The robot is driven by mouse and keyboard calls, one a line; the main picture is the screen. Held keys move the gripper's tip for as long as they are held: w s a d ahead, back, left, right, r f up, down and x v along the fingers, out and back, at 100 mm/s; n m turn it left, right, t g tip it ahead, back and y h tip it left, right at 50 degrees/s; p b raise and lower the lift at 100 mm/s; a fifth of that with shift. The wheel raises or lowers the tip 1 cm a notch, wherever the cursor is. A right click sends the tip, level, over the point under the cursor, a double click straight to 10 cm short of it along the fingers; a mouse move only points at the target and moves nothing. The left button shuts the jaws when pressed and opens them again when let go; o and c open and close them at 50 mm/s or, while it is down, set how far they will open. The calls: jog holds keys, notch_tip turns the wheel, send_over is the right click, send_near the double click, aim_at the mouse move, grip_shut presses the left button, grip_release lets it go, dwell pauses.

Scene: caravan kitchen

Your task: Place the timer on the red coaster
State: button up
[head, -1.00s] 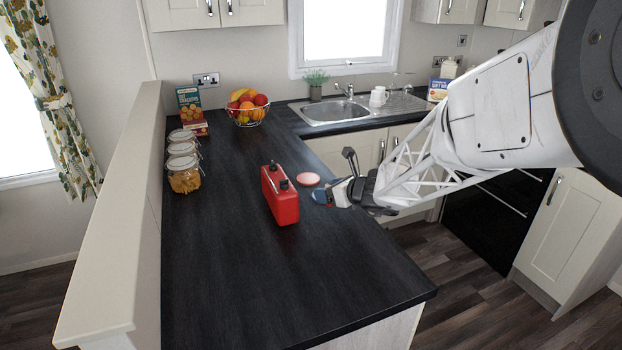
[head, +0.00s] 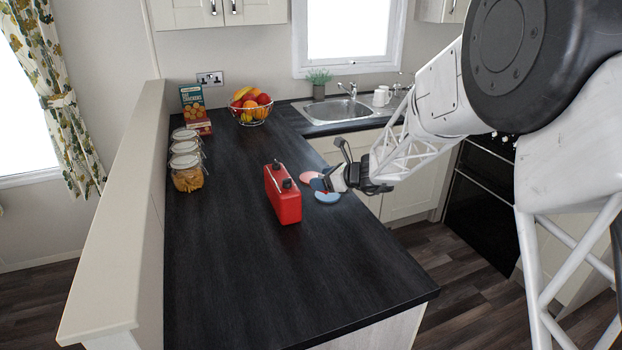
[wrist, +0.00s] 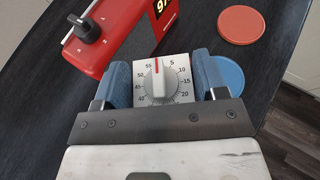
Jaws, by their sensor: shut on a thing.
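The timer (wrist: 161,80) is a white square with a grey dial and minute marks. In the wrist view it sits between the two blue fingertips of my gripper (wrist: 161,84), which is shut on it. In the head view my gripper (head: 329,181) is over the right side of the counter and mostly hides the timer. The red coaster (head: 310,176) is a flat round disc, partly behind my gripper; in the wrist view the red coaster (wrist: 245,24) lies ahead and right of the timer. Whether the timer is clear of the counter is hard to tell.
A blue coaster (head: 328,198) lies beside my gripper, nearer the camera than the red one. A red boxy device with knobs (head: 284,198) stands just left of the coasters. Jars (head: 187,178), a box (head: 192,105) and a fruit bowl (head: 250,110) stand farther back. The near counter is clear.

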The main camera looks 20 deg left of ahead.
jog(key=shift+w+a+f+n+g, duration=0.45)
jog(key=shift+w+a+f+g, duration=0.1)
jog(key=shift+w+a+f, duration=0.25)
jog(key=shift+w+a+f+n+g, duration=0.45)
jog(key=shift+w+a+f+g, duration=0.1)
jog(key=shift+w, duration=0.35)
jog(key=shift+w+a+f, duration=0.25)
jog(key=shift+w+a, duration=1.15)
jog(key=shift+w, duration=0.7)
jog(key=shift+w+a+f, duration=0.2)
jog(key=shift+w+a, duration=1.15)
jog(key=shift+w, duration=0.8)
jog(key=shift+w+a+f, duration=0.25)
jog(key=shift+w+a, duration=1.15)
jog(key=shift+w, duration=0.7)
jog(key=shift+w+a, duration=0.2)
jog(key=shift+w, duration=0.1)
jog(key=shift+f, duration=1.8)
jog(key=shift+f, duration=0.15)
jog(key=o, duration=1.1)
